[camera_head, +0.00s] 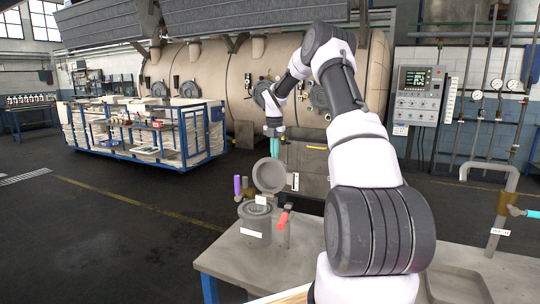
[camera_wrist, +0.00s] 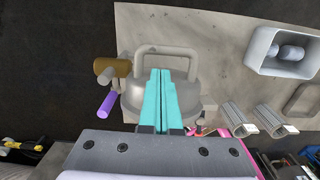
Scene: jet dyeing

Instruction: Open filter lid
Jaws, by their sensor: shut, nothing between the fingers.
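The filter housing (camera_head: 256,228) is a grey cylinder with a white label, standing at the far end of the bench. Its round grey lid (camera_head: 269,175) stands raised, roughly upright, above the housing's back edge, and the housing's top ring shows uncovered. My gripper (camera_head: 273,150) points down just above and behind the lid, its teal fingers shut and empty. In the wrist view the shut fingers (camera_wrist: 160,75) overlap a grey round body (camera_wrist: 135,98) and a grey loop handle (camera_wrist: 168,50). I cannot tell whether they touch. The fingers hide part of this body.
A purple valve handle (camera_head: 237,185) is left of the housing and a red handle (camera_head: 283,219) right of it. The bench (camera_head: 225,262) has bare room at its left front. A grey tray (camera_wrist: 285,50) holding cylinders shows in the wrist view. A blue-framed cart (camera_head: 185,150) stands further back.

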